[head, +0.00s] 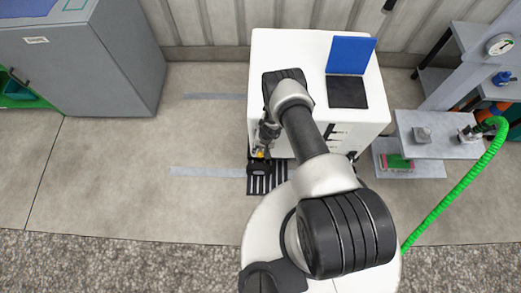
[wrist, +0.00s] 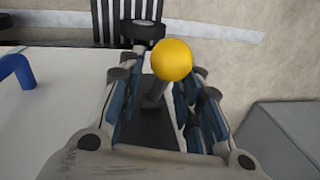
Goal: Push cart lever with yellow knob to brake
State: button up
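The white cart (head: 295,50) stands against the back wall, with a blue panel (head: 350,55) and a black pad (head: 347,92) on top. Its lever has a round yellow knob (wrist: 172,60), which also shows as a small spot low at the cart's left side in the head view (head: 260,155). The grey lever shaft (wrist: 155,92) runs down from the knob. My gripper (wrist: 163,68) is open, its two fingers on either side of the knob and shaft. The right fingertip is close to the knob; I cannot tell if it touches. In the head view my arm hides part of the cart.
A black slatted mat (head: 266,186) lies on the floor by the cart's front left. Grey shelves (head: 440,146) and a green hose (head: 455,190) are at the right. A grey cabinet (head: 120,60) stands at the left. The floor between cabinet and cart is clear.

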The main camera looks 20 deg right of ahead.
grip_shut()
dwell(0.3)
jog(key=shift+s, duration=0.1)
dwell(0.4)
